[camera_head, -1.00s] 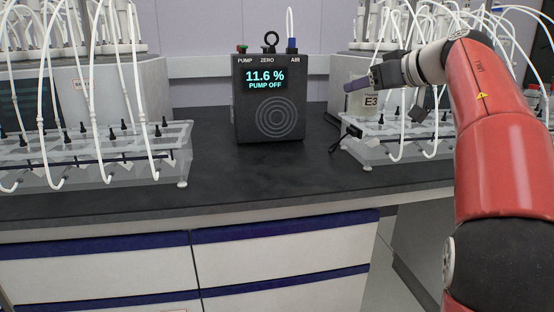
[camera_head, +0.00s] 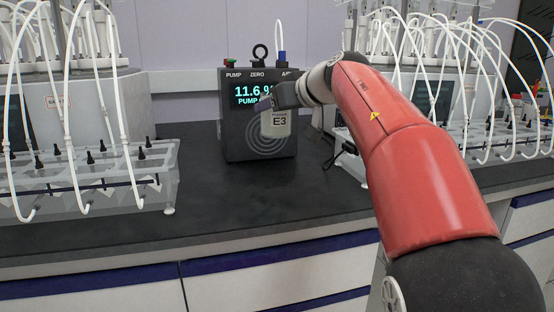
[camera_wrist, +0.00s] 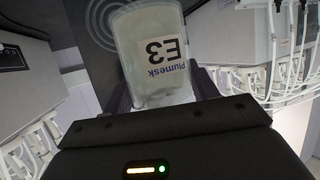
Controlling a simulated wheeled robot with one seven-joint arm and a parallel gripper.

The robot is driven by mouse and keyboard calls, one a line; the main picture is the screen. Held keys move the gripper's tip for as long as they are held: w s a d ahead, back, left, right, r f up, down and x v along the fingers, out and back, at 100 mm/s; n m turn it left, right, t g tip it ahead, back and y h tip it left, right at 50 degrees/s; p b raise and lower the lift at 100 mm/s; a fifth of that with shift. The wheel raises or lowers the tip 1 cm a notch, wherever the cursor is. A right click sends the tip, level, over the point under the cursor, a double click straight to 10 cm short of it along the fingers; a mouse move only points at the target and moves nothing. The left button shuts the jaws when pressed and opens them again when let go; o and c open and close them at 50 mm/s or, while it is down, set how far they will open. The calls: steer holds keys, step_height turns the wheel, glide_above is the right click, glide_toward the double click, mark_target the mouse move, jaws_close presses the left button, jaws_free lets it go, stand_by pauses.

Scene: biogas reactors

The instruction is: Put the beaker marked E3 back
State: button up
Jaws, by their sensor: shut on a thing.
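The beaker marked E3 (camera_head: 277,124) is a pale, translucent vessel with a white label. My gripper (camera_head: 272,102) is shut on it and holds it above the bench, in front of the black pump box. In the wrist view the beaker (camera_wrist: 152,55) sits between the fingers, its label upside down in the picture and reading "Plumesk E3". In the head view it looks upright. My gripper's fingers are partly hidden behind the beaker in the wrist view (camera_wrist: 160,90).
The black pump box (camera_head: 237,138) reads 11.6 % and is partly covered by the beaker. Clear racks with white tubes stand at left (camera_head: 120,190) and at right (camera_head: 480,150), before grey reactor units. The dark bench top (camera_head: 250,208) is clear in front of the box.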

step_height(320, 180, down, 13)
steer(key=b, duration=0.5)
steer(key=shift+r, duration=0.25)
steer(key=o, duration=1.1)
steer(key=p+v, duration=0.2)
steer(key=v, duration=1)
